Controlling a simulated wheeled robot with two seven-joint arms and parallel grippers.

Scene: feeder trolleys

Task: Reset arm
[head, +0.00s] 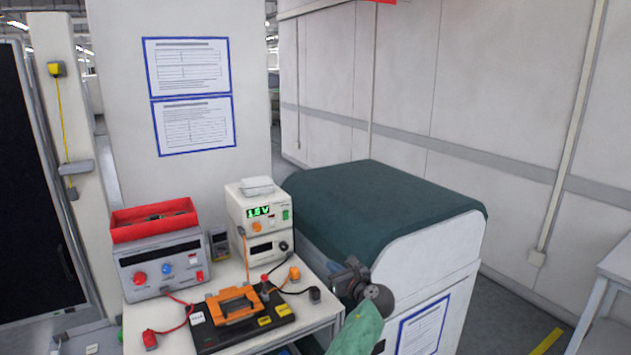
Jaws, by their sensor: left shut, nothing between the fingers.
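My left gripper (346,274) is small and dark grey at the lower middle of the head view, on a green arm link that comes up from the bottom edge. It is shut and empty. It is beside the right end of the bench top, in front of the green-covered trolley. The fingertips are small and partly unclear at this angle. My right gripper is not in view.
A bench (318,326) holds a grey power unit with a red tray (155,219), a white meter unit (258,222) and a black-and-orange test fixture (238,308) with cables. The green-covered trolley (385,205) stands behind. Floor shows at right, with a white table edge.

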